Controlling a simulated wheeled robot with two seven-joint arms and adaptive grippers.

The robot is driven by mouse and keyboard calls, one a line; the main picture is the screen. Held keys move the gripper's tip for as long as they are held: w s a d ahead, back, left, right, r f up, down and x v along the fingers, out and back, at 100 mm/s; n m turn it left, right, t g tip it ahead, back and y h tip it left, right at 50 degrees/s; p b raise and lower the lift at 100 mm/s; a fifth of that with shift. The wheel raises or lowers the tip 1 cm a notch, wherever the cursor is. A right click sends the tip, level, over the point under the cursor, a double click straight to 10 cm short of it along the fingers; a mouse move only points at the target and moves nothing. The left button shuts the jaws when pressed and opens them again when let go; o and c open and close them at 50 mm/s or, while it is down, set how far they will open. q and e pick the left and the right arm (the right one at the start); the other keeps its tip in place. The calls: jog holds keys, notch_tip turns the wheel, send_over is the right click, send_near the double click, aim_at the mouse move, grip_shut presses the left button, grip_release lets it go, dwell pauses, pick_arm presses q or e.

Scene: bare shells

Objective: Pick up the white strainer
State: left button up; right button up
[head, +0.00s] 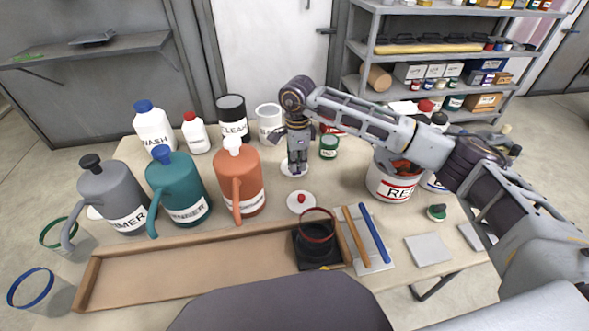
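I cannot tell for certain which thing is the white strainer. A small flat white round piece (287,171) lies on the table directly below my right gripper (297,170), which partly covers it. The gripper points straight down with its fingers close together. Whether they touch or hold the white piece cannot be made out. A second white round piece with a red knob (300,202) lies just in front. My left gripper is not in view.
Grey (112,199), teal (180,191) and orange (240,182) pitchers stand left of the gripper. Bottles and cans stand behind. A white bucket labelled RED (391,184) stands right, under my arm. A wooden tray (88,285) and a red-rimmed black container (316,246) are in front.

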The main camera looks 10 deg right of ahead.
notch_tip(320, 180, down, 2)
jog(key=shift+f, duration=0.35)
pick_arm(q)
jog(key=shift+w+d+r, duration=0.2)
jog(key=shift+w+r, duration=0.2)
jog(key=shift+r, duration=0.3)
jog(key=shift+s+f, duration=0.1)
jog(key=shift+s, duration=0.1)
pick_arm(e)
grip_shut()
jog(key=shift+r, duration=0.15)
